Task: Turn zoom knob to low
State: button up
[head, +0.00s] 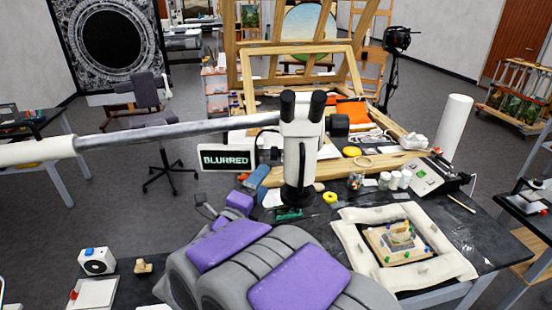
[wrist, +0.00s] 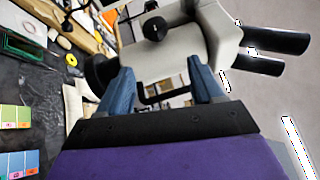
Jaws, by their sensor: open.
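The microscope (head: 302,142) is white with two black eyepieces and hangs on a long boom over the table. In the wrist view its white body (wrist: 195,45) is tilted and fills the top middle. A round black knob (wrist: 155,28) sits on its side; I cannot read a zoom setting on it. A black sign (head: 226,158) beside the microscope reads "BLURRED". My gripper (wrist: 160,66) is open and empty, its two blue fingers apart. The knob lies beyond the fingertips and shows no contact with them. In the head view the fingers are hard to make out.
The metal boom (head: 180,127) crosses from the left to the microscope. A carved fragment (head: 401,236) rests within a padded cream frame (head: 360,264) at right. Jars (head: 393,180), a yellow tape roll (head: 329,197) and a wooden easel frame (head: 296,49) crowd the table behind.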

aim_at(274, 158)
jog(key=x, duration=0.7)
jog(key=a+x, duration=0.1)
jog(key=x, duration=0.2)
jog(key=shift+w, duration=0.35)
jog(key=shift+w+a+f, duration=0.15)
jog(key=shift+w+a, duration=0.05)
jog(key=shift+a, duration=0.75)
jog(key=shift+c, duration=0.7)
jog(key=shift+s+d, duration=0.1)
jog(key=shift+d, duration=0.35)
jog(key=c, duration=0.9)
